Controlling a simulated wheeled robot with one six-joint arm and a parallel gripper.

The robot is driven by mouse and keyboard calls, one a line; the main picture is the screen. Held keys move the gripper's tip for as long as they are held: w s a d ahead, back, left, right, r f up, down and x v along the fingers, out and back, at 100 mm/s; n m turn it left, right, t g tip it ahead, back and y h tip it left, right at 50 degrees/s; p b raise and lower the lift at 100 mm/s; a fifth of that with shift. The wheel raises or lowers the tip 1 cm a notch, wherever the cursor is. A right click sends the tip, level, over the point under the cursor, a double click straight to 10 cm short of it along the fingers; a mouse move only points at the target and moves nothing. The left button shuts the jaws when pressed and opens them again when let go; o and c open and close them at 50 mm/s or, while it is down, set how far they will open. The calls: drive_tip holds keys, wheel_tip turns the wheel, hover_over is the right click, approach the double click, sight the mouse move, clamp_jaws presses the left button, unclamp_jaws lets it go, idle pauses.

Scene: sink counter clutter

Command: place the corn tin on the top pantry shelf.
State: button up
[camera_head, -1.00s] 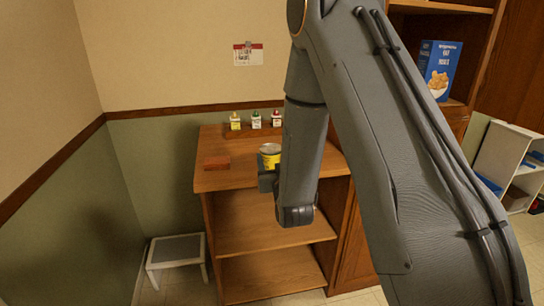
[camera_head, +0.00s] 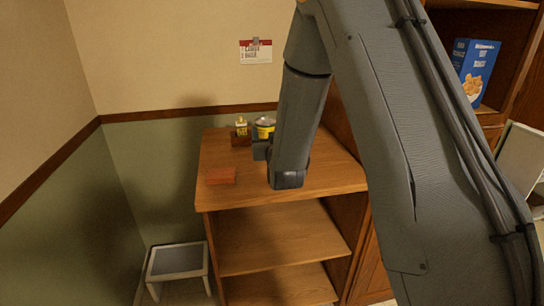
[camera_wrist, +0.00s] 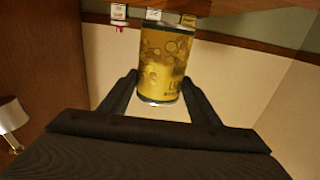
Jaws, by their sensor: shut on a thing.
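A yellow tin with silver rims (camera_wrist: 165,60) is between the two fingers of my gripper (camera_wrist: 158,88) in the wrist view. My gripper is shut on it. The tin's label has round printed shapes and lettering that I cannot fully read. In the head view the tin (camera_head: 264,124) shows over the back part of the wooden unit's top (camera_head: 310,178), with my gripper (camera_head: 262,148) just in front of it. My arm partly hides the tin's right side. I cannot tell how high it is above the wood.
Open shelves (camera_head: 275,237) are below. A blue box (camera_head: 474,70) stands in the right cabinet. A low stool (camera_head: 178,262) is on the floor.

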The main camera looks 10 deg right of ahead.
wheel_tip(320, 180, down, 2)
drive_tip(key=shift+d+f+p, duration=0.15)
drive_tip(key=shift+f+p, duration=0.05)
drive_tip(key=shift+p, duration=0.1)
drive_tip(key=shift+f+p, duration=0.7)
drive_tip(key=shift+f, duration=1.95)
drive_tip(key=shift+f, duration=0.1)
drive_tip(key=o, duration=1.2)
drive_tip(key=shift+f, duration=0.1)
drive_tip(key=o, duration=0.4)
